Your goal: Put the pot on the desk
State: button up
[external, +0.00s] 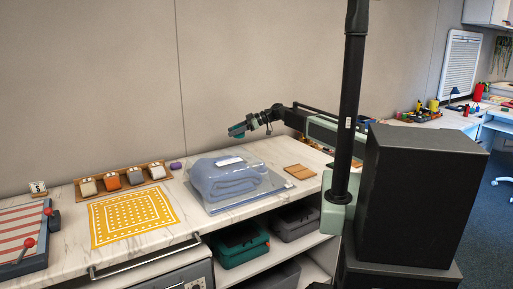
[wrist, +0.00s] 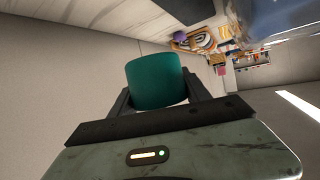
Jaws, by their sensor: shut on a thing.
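The pot (wrist: 157,84), a plain teal round thing, sits between the two fingers of my gripper (wrist: 160,98) in the wrist view. My gripper (external: 237,131) is shut on it. In the external view it is held in the air, above the back of the marble counter and close to the wall. The pot is small there and its shape is hard to make out. A desk (external: 497,122) with a pale blue-grey top stands at the far right, beyond the black boxes, and is partly cut off.
On the marble counter (external: 281,151) lie a folded blue cloth in clear wrap (external: 225,180), a yellow patterned mat (external: 131,217), a wooden rack of small blocks (external: 122,181) and a wooden square (external: 299,171). A black pole (external: 350,120) and large black boxes (external: 415,195) stand at right.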

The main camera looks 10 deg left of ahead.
jog(key=shift+r+p, duration=0.3)
jog(key=shift+r, duration=0.65)
jog(key=shift+f, duration=0.3)
